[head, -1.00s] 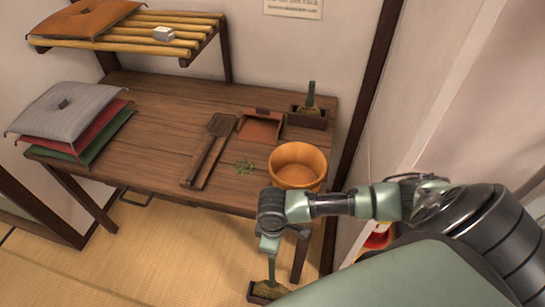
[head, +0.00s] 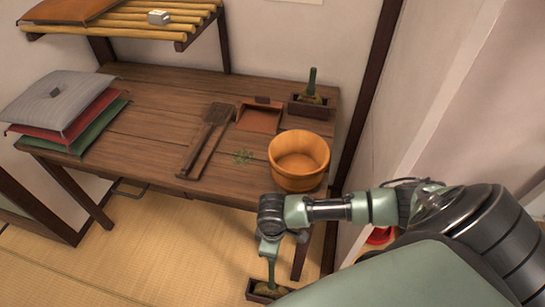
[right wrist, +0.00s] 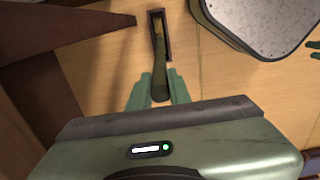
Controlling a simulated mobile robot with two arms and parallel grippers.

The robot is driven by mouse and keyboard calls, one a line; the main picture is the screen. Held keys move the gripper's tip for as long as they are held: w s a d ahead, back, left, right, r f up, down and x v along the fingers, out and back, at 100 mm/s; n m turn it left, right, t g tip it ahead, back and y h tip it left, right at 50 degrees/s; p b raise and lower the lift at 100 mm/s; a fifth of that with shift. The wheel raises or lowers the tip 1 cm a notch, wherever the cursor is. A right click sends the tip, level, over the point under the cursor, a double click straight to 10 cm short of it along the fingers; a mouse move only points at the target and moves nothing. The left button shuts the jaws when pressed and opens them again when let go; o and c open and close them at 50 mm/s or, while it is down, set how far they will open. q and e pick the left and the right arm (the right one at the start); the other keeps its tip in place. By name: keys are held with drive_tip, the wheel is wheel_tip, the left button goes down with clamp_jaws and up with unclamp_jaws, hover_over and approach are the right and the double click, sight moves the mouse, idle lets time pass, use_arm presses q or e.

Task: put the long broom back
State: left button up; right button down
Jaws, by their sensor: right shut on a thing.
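My right gripper (head: 269,250) is shut on the green handle of the long broom (head: 271,273), low in front of the table. The broom points down, its bristle end at a narrow dark wooden holder (head: 254,296) on the floor. In the right wrist view the handle (right wrist: 160,75) lies between my fingers (right wrist: 159,92), and the bristle end appears within the outline of the holder (right wrist: 168,20). I cannot tell whether it touches the bottom. A second green-handled brush (head: 312,82) stands in a dark holder (head: 298,109) on the table. My left gripper is out of view.
The wooden table (head: 150,115) carries a wooden tub (head: 299,158), a dustpan (head: 258,120), a flat wooden tool (head: 205,138), green bits (head: 244,157) and stacked cushions (head: 62,100). A slatted shelf (head: 180,22) hangs above. Tatami floor (head: 150,250) is open at left.

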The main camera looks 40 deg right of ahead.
drive_tip(key=c, duration=1.2)
unclamp_jaws()
drive_tip(key=shift+c, duration=0.2)
